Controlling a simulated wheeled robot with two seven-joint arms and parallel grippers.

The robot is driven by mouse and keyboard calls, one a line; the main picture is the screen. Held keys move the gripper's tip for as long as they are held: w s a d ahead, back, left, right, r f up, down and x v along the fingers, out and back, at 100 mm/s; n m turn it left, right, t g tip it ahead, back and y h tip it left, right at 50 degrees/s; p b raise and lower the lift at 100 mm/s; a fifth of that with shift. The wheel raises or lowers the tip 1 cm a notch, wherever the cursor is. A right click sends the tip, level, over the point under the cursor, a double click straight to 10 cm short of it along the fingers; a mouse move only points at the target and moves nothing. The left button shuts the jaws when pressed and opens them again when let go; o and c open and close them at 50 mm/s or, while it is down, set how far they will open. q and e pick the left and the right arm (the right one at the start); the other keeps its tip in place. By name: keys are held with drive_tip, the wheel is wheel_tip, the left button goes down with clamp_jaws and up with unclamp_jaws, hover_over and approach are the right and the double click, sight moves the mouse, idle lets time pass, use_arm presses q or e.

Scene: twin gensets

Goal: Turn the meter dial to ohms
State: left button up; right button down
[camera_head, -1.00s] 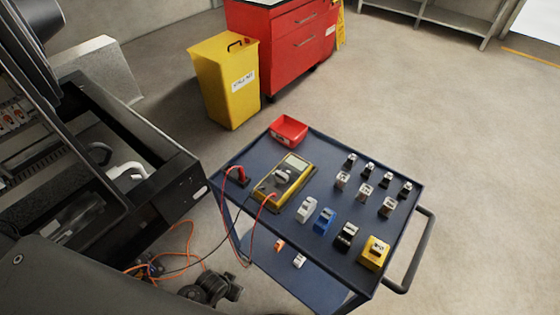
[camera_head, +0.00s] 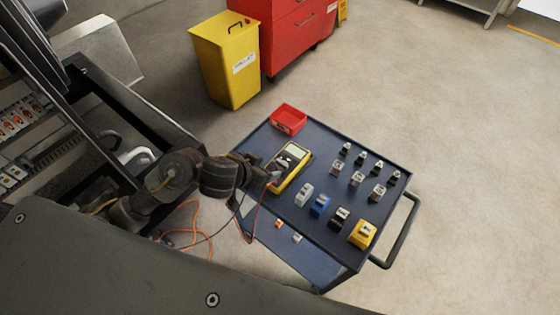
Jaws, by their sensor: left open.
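The yellow multimeter (camera_head: 301,165) lies on the dark blue cart top (camera_head: 345,162), with its grey screen toward the back. The arm of my left gripper (camera_head: 273,174) comes in from the left, and the gripper is at the meter's left side, close to the dial. Its jaws are open, with nothing seen between them. The gripper covers part of the meter's left side and the dial area, so the dial's setting cannot be read. Whether the fingers touch the dial cannot be told. My right gripper is not in view.
A red bin (camera_head: 288,120) stands at the cart's back corner. Several small blocks, including a blue one (camera_head: 320,205) and a yellow one (camera_head: 362,234), stand right of the meter. Red and black leads hang by the cart's left edge. Open floor lies to the right.

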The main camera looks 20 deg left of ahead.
sight(282, 163)
use_arm(q)
drive_tip(key=shift+w+a, duration=0.15)
drive_tip(key=shift+w, duration=0.1)
drive_tip(key=b+x, duration=0.6)
drive_tip(key=x, duration=0.3)
drive_tip(key=shift+f+b, duration=0.15)
drive_tip(key=shift+b, duration=0.15)
drive_tip(key=shift+b+x, duration=0.45)
drive_tip(key=shift+x, duration=0.35)
